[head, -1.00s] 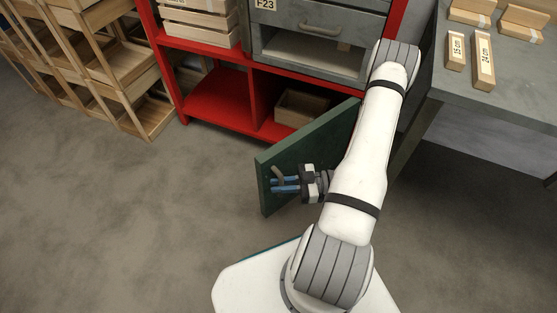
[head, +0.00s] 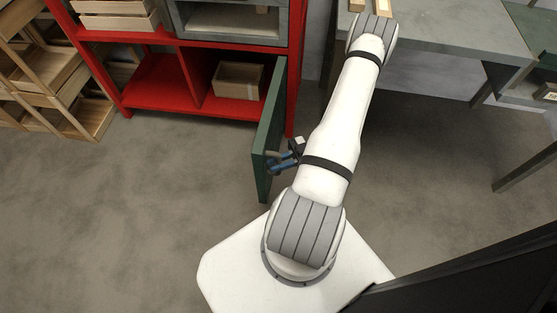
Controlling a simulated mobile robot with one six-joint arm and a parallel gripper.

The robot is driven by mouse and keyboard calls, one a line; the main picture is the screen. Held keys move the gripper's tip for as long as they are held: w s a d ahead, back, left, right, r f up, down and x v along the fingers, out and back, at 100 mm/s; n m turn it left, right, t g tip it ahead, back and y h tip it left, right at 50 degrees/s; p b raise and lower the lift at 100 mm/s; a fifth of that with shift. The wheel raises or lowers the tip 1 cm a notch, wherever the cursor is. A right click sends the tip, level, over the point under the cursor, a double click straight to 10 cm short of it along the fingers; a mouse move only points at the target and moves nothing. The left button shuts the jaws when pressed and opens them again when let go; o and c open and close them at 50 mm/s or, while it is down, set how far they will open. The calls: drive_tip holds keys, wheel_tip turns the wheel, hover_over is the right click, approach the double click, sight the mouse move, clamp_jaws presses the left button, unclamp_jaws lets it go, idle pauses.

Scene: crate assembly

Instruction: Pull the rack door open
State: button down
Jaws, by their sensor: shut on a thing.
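The green rack door (head: 267,132) stands swung out from the right side of the red rack (head: 154,83), seen nearly edge-on. My gripper (head: 277,164) is at the door's outer face near its free end. Its blue fingers are shut on the door handle (head: 270,154), which is mostly hidden by the fingers. My white arm reaches over from the right of the door. The rack's lower compartment is open to view, and a wooden box (head: 238,80) sits in its right part.
A grey drawer unit (head: 230,22) and a slatted wooden crate (head: 115,14) sit on the rack's upper shelf. Wooden shelving (head: 62,80) stands at the left. A grey table (head: 440,45) stands at the right. The floor left of the door is clear.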

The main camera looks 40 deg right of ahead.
drive_tip(key=shift+d, duration=0.1)
drive_tip(key=c, duration=1.8)
unclamp_jaws()
drive_tip(key=shift+o, duration=0.2)
drive_tip(key=p+v, duration=0.1)
drive_tip(key=v, duration=0.6)
drive_tip(key=shift+d+p, duration=0.4)
